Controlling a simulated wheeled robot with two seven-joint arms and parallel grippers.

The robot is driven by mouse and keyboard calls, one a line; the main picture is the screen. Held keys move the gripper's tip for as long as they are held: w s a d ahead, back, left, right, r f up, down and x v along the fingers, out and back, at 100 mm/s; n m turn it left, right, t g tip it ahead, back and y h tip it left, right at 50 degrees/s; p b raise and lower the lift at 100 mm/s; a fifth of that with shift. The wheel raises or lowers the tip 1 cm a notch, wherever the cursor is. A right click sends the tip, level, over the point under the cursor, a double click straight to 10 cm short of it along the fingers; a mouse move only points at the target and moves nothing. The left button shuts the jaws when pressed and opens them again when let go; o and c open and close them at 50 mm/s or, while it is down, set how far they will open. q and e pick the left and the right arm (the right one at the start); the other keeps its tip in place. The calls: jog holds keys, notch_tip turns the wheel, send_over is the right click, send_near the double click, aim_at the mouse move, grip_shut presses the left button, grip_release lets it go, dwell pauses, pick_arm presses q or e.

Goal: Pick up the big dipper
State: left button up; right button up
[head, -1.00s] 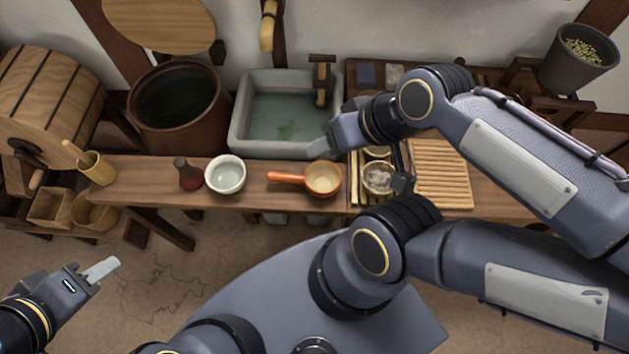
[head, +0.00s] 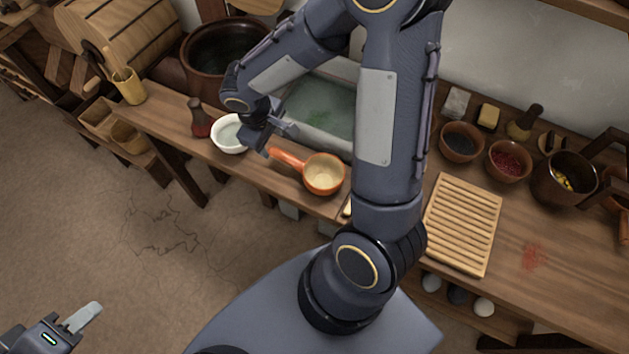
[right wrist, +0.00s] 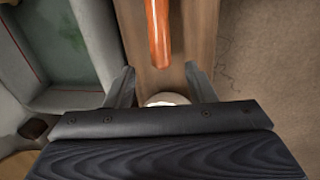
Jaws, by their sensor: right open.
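The dipper (head: 323,175) is an orange-brown round pan with a pale inside and a straight orange handle pointing left. It rests on the wooden bench. My right gripper (head: 284,136) is open above the bench, near the free end of the handle and beside the white bowl. In the right wrist view the orange handle (right wrist: 158,35) lies ahead, in line with the gap between the two fingers (right wrist: 159,72). I see no contact with it. My left gripper (head: 78,322) is low at the left, away from the bench; its jaw opening is unclear.
A white bowl (head: 222,137) and a dark red bottle (head: 199,120) stand left of the handle. A stone basin (head: 325,110) lies behind, partly hidden by my right arm. A slatted board (head: 463,225) and several small bowls are to the right.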

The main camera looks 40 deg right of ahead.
aim_at(276, 150)
jog(key=f, duration=0.3)
jog(key=d+f, duration=0.1)
jog(key=f, duration=0.3)
jog(key=shift+w+d+f, duration=0.1)
jog(key=shift+d, duration=0.1)
jog(key=shift+c, duration=0.2)
grip_shut()
